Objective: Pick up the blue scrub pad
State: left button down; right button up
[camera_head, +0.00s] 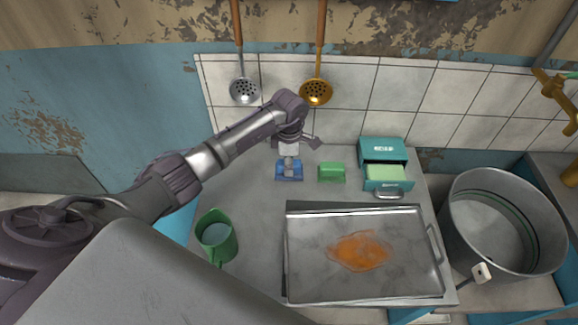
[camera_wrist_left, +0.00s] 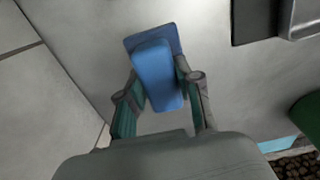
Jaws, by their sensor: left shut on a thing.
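The blue scrub pad (camera_head: 289,176) is at the back left of the grey counter in the head view, with a raised blue grip on a flat base. My left gripper (camera_head: 289,161) reaches down onto it from above. In the left wrist view the blue scrub pad (camera_wrist_left: 155,72) sits between the two fingers of my left gripper (camera_wrist_left: 160,95), which is shut on its raised part. I cannot tell whether the pad touches the counter. My right gripper is not in view.
A green scrub pad (camera_head: 331,173) stands just right of the blue one. A teal box with an open drawer (camera_head: 382,150) is farther right. A metal tray (camera_head: 300,285) with an orange stain lies in front. A green mug (camera_head: 216,240) stands at left, a large pot (camera_head: 462,225) at right.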

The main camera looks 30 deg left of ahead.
pick_arm(q)
jog(key=r, duration=0.2)
jog(key=r+b, duration=0.1)
jog(key=shift+d+r, duration=0.4)
jog(key=d+r+b, duration=0.3)
jog(key=d+r, duration=0.3)
jog(key=d, duration=0.4)
jog(key=shift+w+d+r, duration=0.3)
jog(key=shift+w+d, duration=0.1)
jog(key=shift+w, duration=0.05)
